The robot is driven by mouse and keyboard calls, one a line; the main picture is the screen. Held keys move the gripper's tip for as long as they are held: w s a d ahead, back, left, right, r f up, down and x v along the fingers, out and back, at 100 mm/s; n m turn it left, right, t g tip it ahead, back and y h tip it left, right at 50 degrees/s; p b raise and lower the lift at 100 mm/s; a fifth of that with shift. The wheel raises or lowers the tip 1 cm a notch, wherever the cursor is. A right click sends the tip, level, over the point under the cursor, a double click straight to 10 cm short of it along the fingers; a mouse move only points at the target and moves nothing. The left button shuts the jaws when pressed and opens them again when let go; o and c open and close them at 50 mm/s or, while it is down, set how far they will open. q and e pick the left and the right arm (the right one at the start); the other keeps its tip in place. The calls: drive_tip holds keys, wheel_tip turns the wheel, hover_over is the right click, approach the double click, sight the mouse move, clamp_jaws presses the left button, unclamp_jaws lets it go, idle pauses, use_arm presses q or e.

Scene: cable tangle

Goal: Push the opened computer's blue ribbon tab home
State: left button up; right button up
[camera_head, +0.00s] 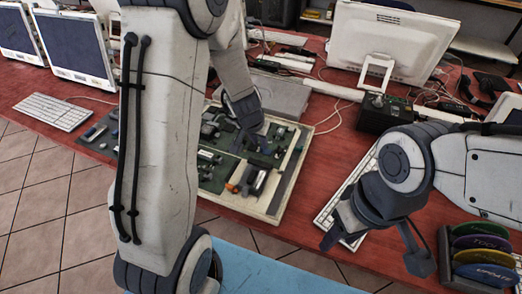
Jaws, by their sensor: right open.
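The opened computer is a shallow beige case (285,185) with green circuit boards, lying on the red table. An orange part and a silver cylinder show near its front. I cannot make out the blue ribbon tab; my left arm hides the case's left side. My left gripper (256,143) points down over the back middle of the boards. Its fingers blend with the dark parts, so I cannot tell its opening or whether it touches anything. My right gripper (375,252) is open and empty, its fingers wide apart, in front and right of the case.
A rack of coloured discs (484,257) stands at the right front. A monitor (392,42), a black box (383,114) and cables crowd the back. Another keyboard (52,111) lies at left.

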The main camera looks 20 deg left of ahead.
sight(261, 148)
use_arm(q)
drive_tip(key=shift+b+x, duration=0.7)
drive_tip(key=shift+x, duration=1.1)
clamp_jaws()
